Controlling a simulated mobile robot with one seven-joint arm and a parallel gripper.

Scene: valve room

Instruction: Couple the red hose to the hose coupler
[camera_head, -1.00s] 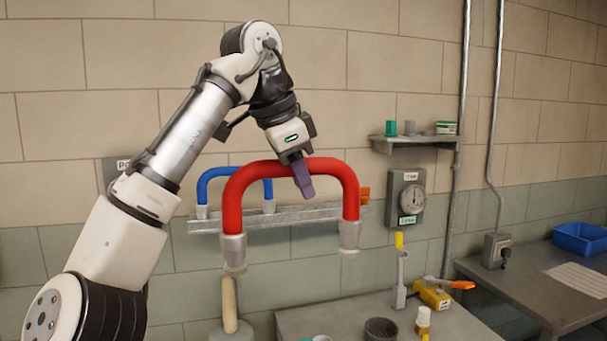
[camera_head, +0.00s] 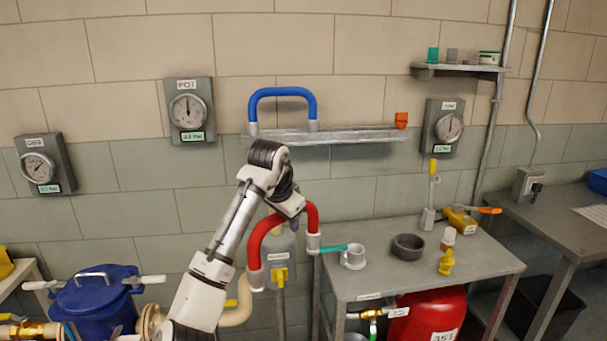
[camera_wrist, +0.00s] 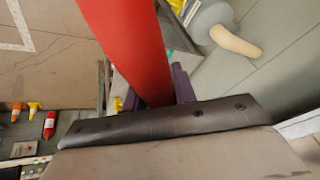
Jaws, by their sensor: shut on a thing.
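The red hose (camera_head: 259,240) is a rigid-looking arch with grey metal ends, held off the wall in the head view. Its left end hangs lower than its right end, so it is tilted. In the wrist view the purple fingers of my gripper (camera_wrist: 160,97) sit around the red hose (camera_wrist: 130,45). I cannot tell for certain which fitting is the hose coupler. A grey cylinder with a yellow fitting (camera_head: 279,274) stands behind the hose.
A grey table (camera_head: 385,282) at the right bears a mug (camera_head: 352,257), a dark ring (camera_head: 408,246) and small fittings. A red tank (camera_head: 428,316) is below. A blue pot (camera_head: 95,303) stands left. A blue hose (camera_head: 283,92) rests on the wall shelf (camera_head: 340,135).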

